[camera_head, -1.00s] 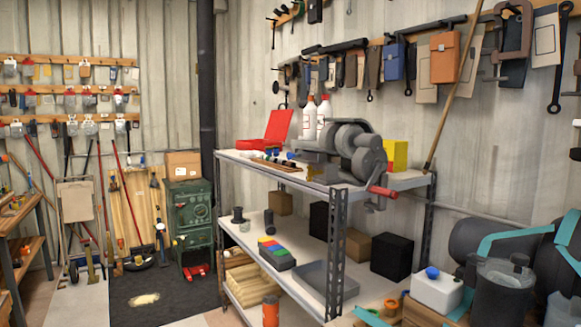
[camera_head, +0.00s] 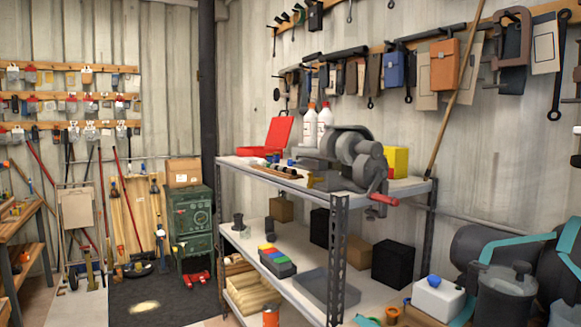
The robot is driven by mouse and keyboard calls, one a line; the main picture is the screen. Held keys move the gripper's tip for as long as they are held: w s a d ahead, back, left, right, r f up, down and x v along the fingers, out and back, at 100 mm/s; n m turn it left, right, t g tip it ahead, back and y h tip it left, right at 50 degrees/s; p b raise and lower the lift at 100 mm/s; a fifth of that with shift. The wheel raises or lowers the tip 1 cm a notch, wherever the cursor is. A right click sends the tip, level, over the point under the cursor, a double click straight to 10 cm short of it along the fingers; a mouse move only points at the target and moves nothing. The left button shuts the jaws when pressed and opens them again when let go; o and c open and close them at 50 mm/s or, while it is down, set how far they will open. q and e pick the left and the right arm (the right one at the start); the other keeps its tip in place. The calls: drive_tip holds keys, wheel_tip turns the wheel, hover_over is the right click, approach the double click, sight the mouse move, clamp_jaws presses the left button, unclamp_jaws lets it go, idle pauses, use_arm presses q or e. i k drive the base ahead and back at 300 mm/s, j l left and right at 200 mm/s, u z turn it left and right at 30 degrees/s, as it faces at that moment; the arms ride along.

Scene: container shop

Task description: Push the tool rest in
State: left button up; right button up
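A grey hand-cranked grinder (camera_head: 358,158) stands on the top of the metal shelf unit (camera_head: 340,215). Its round wheel housing faces me, and a crank with a red handle (camera_head: 383,198) hangs over the shelf's front right edge. A flat grey part (camera_head: 312,154) juts out on the grinder's left side; I cannot tell whether it is the tool rest. A small brownish-yellow piece (camera_head: 317,181) is at the grinder's lower left. The gap between rest and wheel is too small to make out. Neither of my grippers is in view.
A red open case (camera_head: 280,132), two white bottles (camera_head: 309,125) and a yellow box (camera_head: 396,160) share the shelf top. Black boxes (camera_head: 393,261) stand on the lower shelf. A green cabinet (camera_head: 191,220) is to the left. A wooden pole (camera_head: 456,85) leans behind the shelf.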

sight(318, 162)
drive_tip(key=i+j+u, duration=0.25)
drive_tip(key=i+j, duration=0.7)
